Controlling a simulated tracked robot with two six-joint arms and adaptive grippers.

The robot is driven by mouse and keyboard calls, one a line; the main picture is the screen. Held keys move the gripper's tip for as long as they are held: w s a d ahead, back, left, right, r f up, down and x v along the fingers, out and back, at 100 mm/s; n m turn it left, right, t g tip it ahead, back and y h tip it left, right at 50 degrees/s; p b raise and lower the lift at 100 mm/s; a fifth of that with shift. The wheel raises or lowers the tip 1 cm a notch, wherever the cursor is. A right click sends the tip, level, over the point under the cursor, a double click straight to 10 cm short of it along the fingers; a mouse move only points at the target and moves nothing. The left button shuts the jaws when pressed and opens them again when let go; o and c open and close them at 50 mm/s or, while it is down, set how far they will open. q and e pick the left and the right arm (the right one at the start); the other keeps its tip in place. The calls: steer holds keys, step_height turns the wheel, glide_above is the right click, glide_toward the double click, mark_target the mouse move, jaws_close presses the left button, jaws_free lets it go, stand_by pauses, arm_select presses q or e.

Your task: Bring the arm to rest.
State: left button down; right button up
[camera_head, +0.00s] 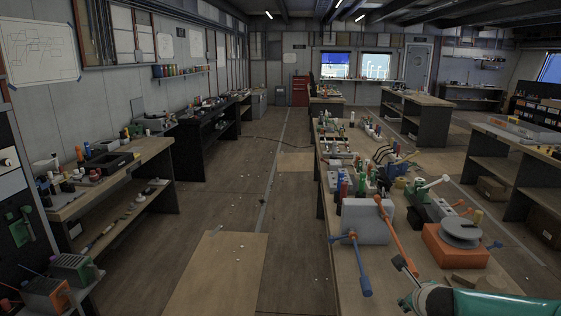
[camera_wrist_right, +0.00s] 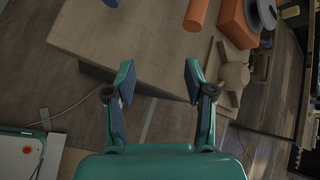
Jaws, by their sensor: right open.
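My right gripper (camera_wrist_right: 158,76) is open and empty in the wrist view, its two fingers wide apart in front of the near end of a wooden workbench (camera_wrist_right: 130,35). In the head view, part of my right arm and a gripper finger show at the lower right, beside the near end of the same bench (camera_head: 345,290). Nothing is between the fingers. My left arm and gripper are not in view.
An orange block with a grey disc (camera_head: 458,245), a grey vise-like block (camera_head: 362,220) with blue and orange bars, and wooden pieces (camera_wrist_right: 232,75) stand near the bench end. A clear floor aisle (camera_head: 235,200) lies left of it.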

steer(key=s+a+f+n+g+y, duration=0.1)
steer(key=s+a+f+n+g, duration=0.15)
steer(key=s+f, duration=0.4)
steer(key=s+a+f+n+g+y, duration=0.1)
steer(key=s+a+f+n, duration=0.25)
steer(key=f, duration=0.65)
steer(key=s+a+f+n+g+y, duration=0.1)
steer(key=s+a+f+n+g, duration=0.2)
steer(key=f, duration=0.6)
steer(key=s+a+f+n+g+y, duration=0.1)
steer(key=s+a+f+n, duration=0.1)
steer(key=s+a+n, duration=0.3)
steer(key=s+a+f+n+g+y, duration=0.1)
steer(key=s+a+n, duration=0.4)
steer(key=s+n, duration=0.8)
step_height(320, 180, down, 2)
steer(key=shift+s+a+f+n+y, duration=0.15)
steer(key=shift+s+a+n+y, duration=0.3)
steer(key=shift+y, duration=0.35)
